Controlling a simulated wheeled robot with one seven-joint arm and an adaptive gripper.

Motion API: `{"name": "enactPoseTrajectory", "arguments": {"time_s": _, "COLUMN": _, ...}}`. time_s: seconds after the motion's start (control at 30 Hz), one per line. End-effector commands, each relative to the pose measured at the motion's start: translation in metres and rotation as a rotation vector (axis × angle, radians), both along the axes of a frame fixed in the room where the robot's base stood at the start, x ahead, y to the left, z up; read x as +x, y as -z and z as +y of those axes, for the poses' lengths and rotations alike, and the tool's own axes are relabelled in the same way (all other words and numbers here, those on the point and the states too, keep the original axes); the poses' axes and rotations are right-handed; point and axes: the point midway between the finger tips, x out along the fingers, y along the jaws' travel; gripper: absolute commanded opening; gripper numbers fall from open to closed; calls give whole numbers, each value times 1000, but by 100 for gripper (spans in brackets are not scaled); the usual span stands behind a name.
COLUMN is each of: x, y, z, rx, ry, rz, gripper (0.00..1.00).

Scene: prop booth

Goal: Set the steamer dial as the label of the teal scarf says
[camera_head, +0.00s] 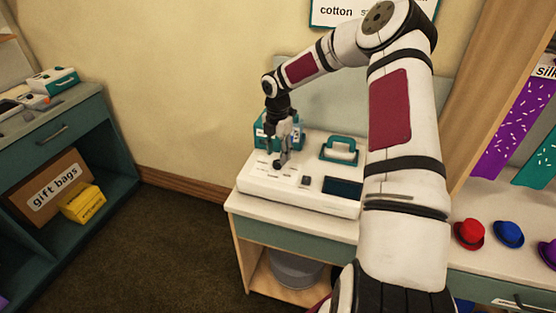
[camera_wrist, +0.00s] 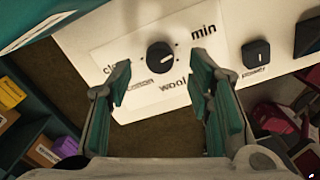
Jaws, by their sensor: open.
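The steamer (camera_head: 330,203) is a white unit on a small cabinet, with a teal handle and a dark panel on top. In the wrist view its black round dial (camera_wrist: 160,56) has a short white mark that seems to point left. "min" and "wool" are readable around it; a smaller word is blurred and one starting "clo" is partly hidden by a finger. My gripper (camera_wrist: 161,70) is open, its teal-padded fingers on either side of the dial in the picture; contact cannot be told. A teal speckled scarf (camera_head: 539,163) hangs at the right; its label is not readable.
A dark power button (camera_wrist: 257,53) sits right of the dial. A purple scarf (camera_head: 505,130) hangs beside the teal one, under a "silk" sign (camera_head: 545,71). A red hat (camera_head: 469,234) and blue hat (camera_head: 508,234) lie on the right counter. My arm hides part of the wall sign (camera_head: 335,12).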

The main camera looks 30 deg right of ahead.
Motion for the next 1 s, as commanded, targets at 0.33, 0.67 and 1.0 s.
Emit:
{"name": "enactPoseTrajectory", "arguments": {"time_s": 0.33, "x": 0, "y": 35, "z": 0, "rx": 0, "ry": 0, "rz": 1, "gripper": 47}}
{"name": "enactPoseTrajectory", "arguments": {"time_s": 0.67, "x": 0, "y": 36, "z": 0, "rx": -1, "ry": 0, "rz": 0, "gripper": 40}}
{"name": "enactPoseTrajectory", "arguments": {"time_s": 1.0, "x": 0, "y": 36, "z": 0, "rx": -1, "ry": 1, "rz": 1, "gripper": 0}}
